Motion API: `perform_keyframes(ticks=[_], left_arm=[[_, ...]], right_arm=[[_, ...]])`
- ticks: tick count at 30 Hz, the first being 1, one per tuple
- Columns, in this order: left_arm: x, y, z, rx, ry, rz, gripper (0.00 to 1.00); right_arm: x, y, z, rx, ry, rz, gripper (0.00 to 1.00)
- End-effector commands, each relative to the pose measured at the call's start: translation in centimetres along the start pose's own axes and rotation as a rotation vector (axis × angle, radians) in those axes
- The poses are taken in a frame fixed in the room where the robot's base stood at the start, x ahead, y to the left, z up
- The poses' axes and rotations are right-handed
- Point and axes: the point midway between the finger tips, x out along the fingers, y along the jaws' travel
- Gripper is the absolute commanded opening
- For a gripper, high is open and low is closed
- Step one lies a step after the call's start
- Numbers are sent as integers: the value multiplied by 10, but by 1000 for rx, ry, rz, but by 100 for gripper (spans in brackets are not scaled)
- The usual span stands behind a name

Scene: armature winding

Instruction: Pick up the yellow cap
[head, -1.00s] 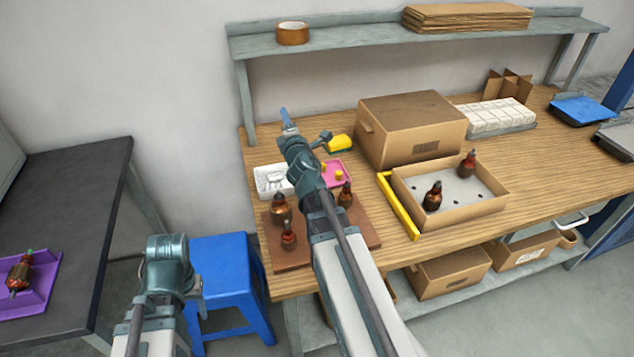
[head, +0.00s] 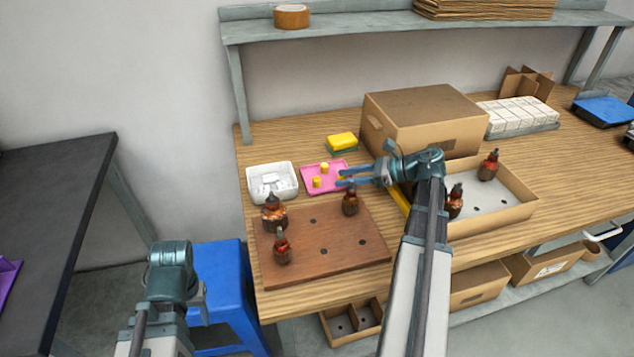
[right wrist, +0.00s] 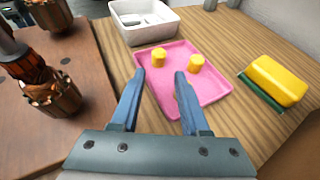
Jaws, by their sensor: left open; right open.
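My right gripper (head: 345,178) reaches in from the right at the tray's right edge. In the right wrist view its open fingers (right wrist: 160,75) point toward the caps, with nothing between them. My left gripper (head: 172,275) is low at the left, away from the table, open, its fingers mostly hidden.
A white bin (head: 272,196) stands left of the tray and a yellow-and-green sponge (head: 342,141) behind it. A brown board (head: 335,255) with several armatures lies in front. A cardboard box (head: 425,105) and an open carton (head: 515,214) stand to the right.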

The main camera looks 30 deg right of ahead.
Motion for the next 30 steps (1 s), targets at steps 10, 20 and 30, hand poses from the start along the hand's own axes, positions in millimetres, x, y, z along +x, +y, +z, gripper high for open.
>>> perform_keyframes(ticks=[10, 20, 30], left_arm=[[9, 1, -1, 0, 0, 0, 50], [15, 1, -1, 0, 0, 0, 50], [25, 2, -2, 0, 0, 0, 50]], right_arm=[[23, 1, 0, -1, 0, 1, 45], [42, 2, 2, 0, -1, 2, 45], [76, 2, 4, 1, -1, -1, 45]])
